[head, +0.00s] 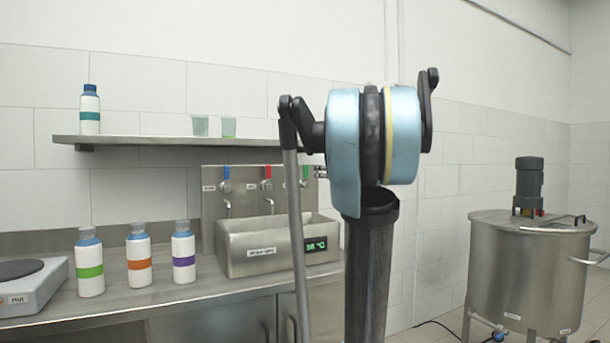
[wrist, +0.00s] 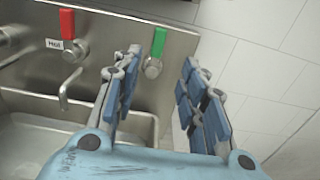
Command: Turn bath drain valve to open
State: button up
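A valve with an upright green handle (wrist: 158,42) is at the right end of the steel back panel in the wrist view. Its label is not visible, so I cannot confirm that it is the drain valve. Its round metal hub (wrist: 152,68) shows below the handle. My gripper (wrist: 161,66) is open and empty, with its two blue-padded fingers spread either side of my line of sight to the valve. I see no contact with it. In the head view the green handle (head: 305,173) is partly hidden by my arm.
A red-handled valve (wrist: 67,24) labelled Hot and a spout stand left of the green one. The steel bath (head: 265,243) lies below, its display reading about 36 °C. Several bottles (head: 139,260) stand left on the counter. A shelf (head: 170,141) runs above. A steel tank (head: 520,270) stands right.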

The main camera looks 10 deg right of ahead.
aim_at(307, 170)
jog(key=x, duration=1.5)
jog(key=shift+w+a+f, duration=0.1)
jog(key=shift+w+a, duration=0.1)
jog(key=shift+w, duration=0.1)
grip_shut()
